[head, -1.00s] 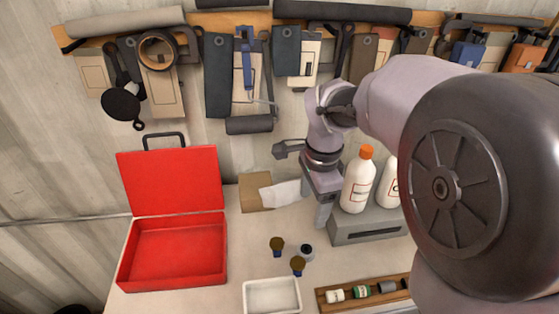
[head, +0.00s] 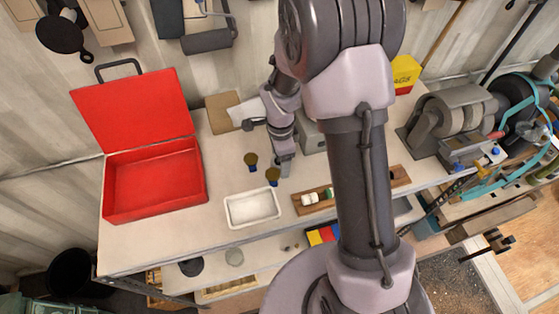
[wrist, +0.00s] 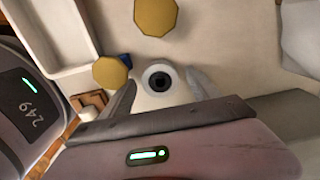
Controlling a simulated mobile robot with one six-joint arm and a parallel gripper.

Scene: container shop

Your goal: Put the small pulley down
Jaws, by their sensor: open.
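The small pulley (wrist: 160,75), a pale ring with a dark centre, is on the white worktop in the wrist view. My gripper (wrist: 160,86) is open, with one fingertip to each side of the pulley's near edge. I cannot tell whether the fingers touch it. In the head view my gripper (head: 284,172) is low over the worktop, and the pulley is hidden there.
Two brass-topped pieces with blue parts (head: 251,159) (head: 272,175) stand close to my gripper. A white tray (head: 229,212) is in front of them. A wooden rack (head: 300,209) with small bottles lies to the right. An open red case (head: 155,180) stands left.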

